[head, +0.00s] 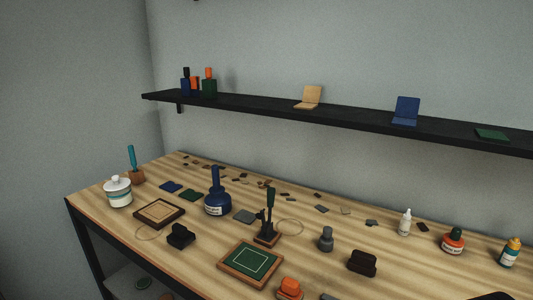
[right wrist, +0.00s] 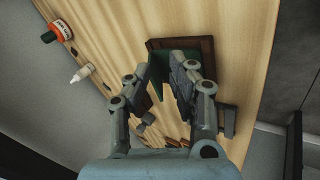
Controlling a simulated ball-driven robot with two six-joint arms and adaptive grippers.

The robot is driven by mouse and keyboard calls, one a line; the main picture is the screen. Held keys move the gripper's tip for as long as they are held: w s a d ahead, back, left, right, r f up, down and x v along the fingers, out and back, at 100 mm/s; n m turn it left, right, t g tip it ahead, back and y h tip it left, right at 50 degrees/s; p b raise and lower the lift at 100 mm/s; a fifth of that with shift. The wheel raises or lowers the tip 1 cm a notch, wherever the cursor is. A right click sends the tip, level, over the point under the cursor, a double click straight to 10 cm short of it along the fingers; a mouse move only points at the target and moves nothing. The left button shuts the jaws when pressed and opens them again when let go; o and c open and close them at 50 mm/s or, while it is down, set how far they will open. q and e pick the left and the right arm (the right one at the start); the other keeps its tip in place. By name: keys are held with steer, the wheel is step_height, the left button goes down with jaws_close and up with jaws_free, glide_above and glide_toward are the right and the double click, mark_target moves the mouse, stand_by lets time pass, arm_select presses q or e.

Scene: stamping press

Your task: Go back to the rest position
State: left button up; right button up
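My right gripper (right wrist: 160,82) shows in the right wrist view, with its two fingers apart and wood visible between them. It is over the workbench (right wrist: 215,28), empty as far as I can see. A brown-framed tray (right wrist: 205,46) with a green surface lies beyond its fingertips, partly hidden by them. In the head view this looks like the wooden tray with a green panel (head: 250,262) near the bench's front edge. My left gripper is in neither view. No gripper shows clearly in the head view.
The bench holds a blue bottle (head: 217,205), a small press (head: 267,231), a white jar (head: 118,192), a dark block (head: 362,263), an orange stamp (head: 290,288) and several bottles at right. A black shelf (head: 350,110) runs along the wall above.

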steer(key=s+a+r+m+g+y, duration=0.1)
steer(key=s+r+m, duration=0.3)
steer(key=s, duration=0.5)
steer(key=s+a+r+m+g+y, duration=0.15)
steer(key=s+r+m, duration=0.25)
steer(key=s, duration=0.4)
step_height(320, 180, down, 34)
steer(key=d+b, duration=0.3)
steer(key=b, duration=0.7)
steer(key=s+f+g+b, duration=0.1)
steer(key=s+f+b, duration=0.4)
steer(key=s+f, duration=0.5)
steer(key=s+f+g+b, duration=0.1)
steer(key=s+f+b, duration=0.4)
steer(key=s+f, duration=0.5)
step_height(320, 180, down, 8)
steer(key=shift+s+d+f, duration=0.2)
steer(key=shift+d+f, duration=0.05)
steer(key=shift+d, duration=0.2)
steer(key=shift+g, duration=0.25)
jaws_close()
